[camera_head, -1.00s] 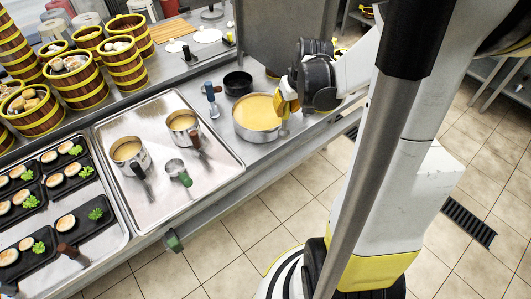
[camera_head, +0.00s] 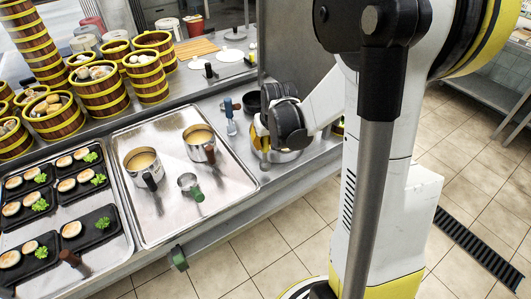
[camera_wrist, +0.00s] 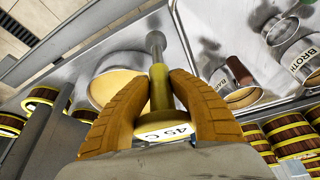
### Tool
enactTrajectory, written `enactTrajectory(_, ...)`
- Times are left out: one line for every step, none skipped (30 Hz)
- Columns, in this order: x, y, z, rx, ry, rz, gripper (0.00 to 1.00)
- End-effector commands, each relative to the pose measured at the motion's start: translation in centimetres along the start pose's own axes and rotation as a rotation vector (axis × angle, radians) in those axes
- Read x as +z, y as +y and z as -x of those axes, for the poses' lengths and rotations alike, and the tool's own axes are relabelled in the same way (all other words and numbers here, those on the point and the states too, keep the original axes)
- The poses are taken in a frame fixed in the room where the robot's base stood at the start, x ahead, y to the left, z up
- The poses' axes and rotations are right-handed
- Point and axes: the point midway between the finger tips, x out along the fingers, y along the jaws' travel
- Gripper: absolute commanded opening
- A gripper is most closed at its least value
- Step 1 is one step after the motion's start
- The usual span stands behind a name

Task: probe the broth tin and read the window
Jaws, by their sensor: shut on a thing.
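My gripper (camera_wrist: 160,78) is shut on a probe (camera_wrist: 160,97) with a yellow body and a grey metal stem. Its white window (camera_wrist: 165,131) faces the wrist camera and appears to read "45 C". A wide metal tin of yellow liquid (camera_wrist: 112,84) lies beyond the fingers in the wrist view; the stem overlaps its rim. In the head view my gripper (camera_head: 265,143) covers most of this tin (camera_head: 287,156). I cannot tell whether the stem touches the liquid. A steel cup labelled "BROTH" (camera_wrist: 304,58) shows at right in the wrist view.
A metal tray (camera_head: 165,216) holds two handled cups of tan liquid (camera_head: 142,162) (camera_head: 199,138) and a small green-handled scoop (camera_head: 190,185). A blue-handled tool (camera_head: 230,118) and a black bowl (camera_head: 252,102) stand near my gripper. Bamboo steamers (camera_head: 100,95) crowd the back left.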

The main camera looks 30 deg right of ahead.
Motion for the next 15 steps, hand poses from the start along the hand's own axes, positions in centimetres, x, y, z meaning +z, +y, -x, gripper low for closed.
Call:
enactTrajectory(0.2, 0.0, -0.5, 0.0, 0.0, 0.0, 0.0)
enactTrajectory(0.3, 0.0, -0.9, 0.0, 0.0, 0.0, 0.0)
enactTrajectory(0.6, 0.0, -1.4, 0.0, 0.0, 0.0, 0.0)
enactTrajectory(0.8, 0.0, -1.9, 0.0, 0.0, 0.0, 0.0)
enactTrajectory(0.9, 0.0, -2.4, 0.0, 0.0, 0.0, 0.0)
enactTrajectory(1.2, 0.0, -2.9, 0.0, 0.0, 0.0, 0.0)
enactTrajectory(1.3, 0.0, -3.2, 0.0, 0.0, 0.0, 0.0)
enactTrajectory(1.4, 0.0, -3.3, 0.0, 0.0, 0.0, 0.0)
enactTrajectory(1.4, 0.0, -3.4, 0.0, 0.0, 0.0, 0.0)
enactTrajectory(1.4, 0.0, -3.3, 0.0, 0.0, 0.0, 0.0)
enactTrajectory(1.3, 0.0, -3.2, 0.0, 0.0, 0.0, 0.0)
enactTrajectory(1.3, 0.0, -3.2, 0.0, 0.0, 0.0, 0.0)
enactTrajectory(1.3, 0.0, -3.1, 0.0, 0.0, 0.0, 0.0)
enactTrajectory(1.3, 0.0, -3.1, 0.0, 0.0, 0.0, 0.0)
enactTrajectory(1.3, 0.0, -3.2, 0.0, 0.0, 0.0, 0.0)
